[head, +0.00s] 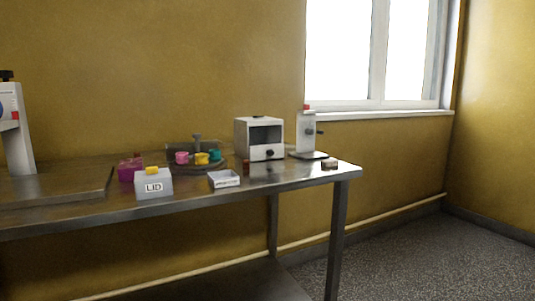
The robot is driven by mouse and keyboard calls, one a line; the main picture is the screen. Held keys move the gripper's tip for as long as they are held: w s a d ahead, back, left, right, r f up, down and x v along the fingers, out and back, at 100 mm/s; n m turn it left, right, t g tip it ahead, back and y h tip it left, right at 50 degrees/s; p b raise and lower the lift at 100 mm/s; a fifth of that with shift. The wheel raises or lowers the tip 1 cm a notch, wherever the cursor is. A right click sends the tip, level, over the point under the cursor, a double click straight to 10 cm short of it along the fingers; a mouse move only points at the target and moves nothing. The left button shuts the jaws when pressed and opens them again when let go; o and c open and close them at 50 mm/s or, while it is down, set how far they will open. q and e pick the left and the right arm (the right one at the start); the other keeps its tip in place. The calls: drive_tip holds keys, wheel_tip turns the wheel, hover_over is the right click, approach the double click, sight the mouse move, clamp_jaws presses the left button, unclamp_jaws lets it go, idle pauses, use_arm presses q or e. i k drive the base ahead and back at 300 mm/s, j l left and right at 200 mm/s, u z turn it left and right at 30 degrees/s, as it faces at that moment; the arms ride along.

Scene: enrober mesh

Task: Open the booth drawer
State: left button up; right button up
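A white box-shaped booth (241,140) stands toward the right end of the steel table (206,200). It has a dark window in its front and a dark knob (269,153) low on the front. I cannot make out a separate drawer edge at this distance, so I cannot tell whether it is shut. Neither of my grippers shows in the head view.
A white press-like device (308,133) stands right of the booth. A white tray (224,179), a box marked LID (154,185), a magenta block (129,169) and a dark round stand with coloured cups (201,158) sit to its left. The floor (420,250) at right is clear.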

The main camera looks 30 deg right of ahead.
sight(271, 152)
drive_tip(key=i+l+z, duration=0.25)
drive_tip(key=i, duration=0.15)
drive_tip(key=i+z, duration=0.25)
drive_tip(key=i, duration=0.15)
